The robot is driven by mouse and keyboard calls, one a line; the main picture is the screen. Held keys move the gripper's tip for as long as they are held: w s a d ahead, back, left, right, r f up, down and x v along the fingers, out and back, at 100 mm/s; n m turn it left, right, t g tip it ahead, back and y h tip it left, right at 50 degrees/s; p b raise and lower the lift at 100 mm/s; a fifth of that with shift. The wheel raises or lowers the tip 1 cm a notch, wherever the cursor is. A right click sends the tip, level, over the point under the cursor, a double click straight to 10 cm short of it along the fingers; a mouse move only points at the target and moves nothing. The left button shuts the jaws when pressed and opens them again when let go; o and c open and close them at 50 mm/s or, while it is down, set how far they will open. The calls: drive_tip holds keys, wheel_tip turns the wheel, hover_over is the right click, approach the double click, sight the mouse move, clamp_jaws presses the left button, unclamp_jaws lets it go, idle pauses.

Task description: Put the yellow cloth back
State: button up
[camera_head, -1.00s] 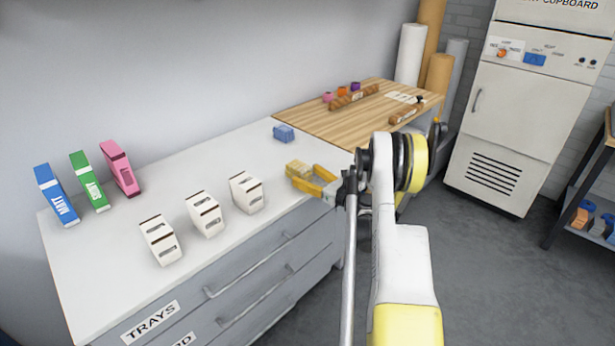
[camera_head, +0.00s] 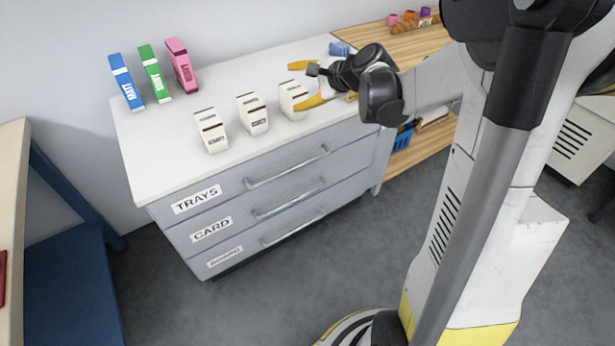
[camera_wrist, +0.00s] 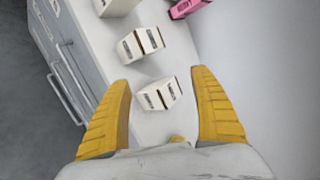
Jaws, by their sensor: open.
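The yellow cloth (camera_head: 352,97) is mostly hidden behind my arm in the head view. Only a small yellow patch shows on the white counter (camera_head: 265,69). A yellow bit (camera_wrist: 177,139), likely the same cloth, shows at the palm edge in the wrist view. My gripper (camera_head: 298,84) is open and empty above the counter. In the wrist view my gripper (camera_wrist: 160,78) has its yellow fingers spread wide, with the end white block (camera_wrist: 158,94) seen between them. The blue cloth (camera_head: 340,48) lies at the counter's back right.
White blocks (camera_head: 252,113) stand in a row on the counter. Blue (camera_head: 126,82), green (camera_head: 155,74) and pink (camera_head: 182,66) boxes stand at the back left. Labelled drawers (camera_head: 270,192) are below. A wooden bench (camera_head: 402,43) adjoins right. The floor in front is clear.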

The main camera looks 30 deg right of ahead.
drive_tip(key=s+a+r+n+g+h, duration=0.1)
drive_tip(key=s+a+r+n+g, duration=0.15)
drive_tip(key=s+a+n, duration=0.85)
drive_tip(key=s+f+n+h, duration=0.1)
drive_tip(key=s+n, duration=0.2)
drive_tip(key=s, duration=0.6)
drive_tip(key=s+a+f+n+g+h, duration=0.1)
drive_tip(key=s+n, duration=0.3)
drive_tip(key=s, duration=0.4)
drive_tip(key=shift+s+f+h, duration=0.35)
drive_tip(key=shift+f+h, duration=0.15)
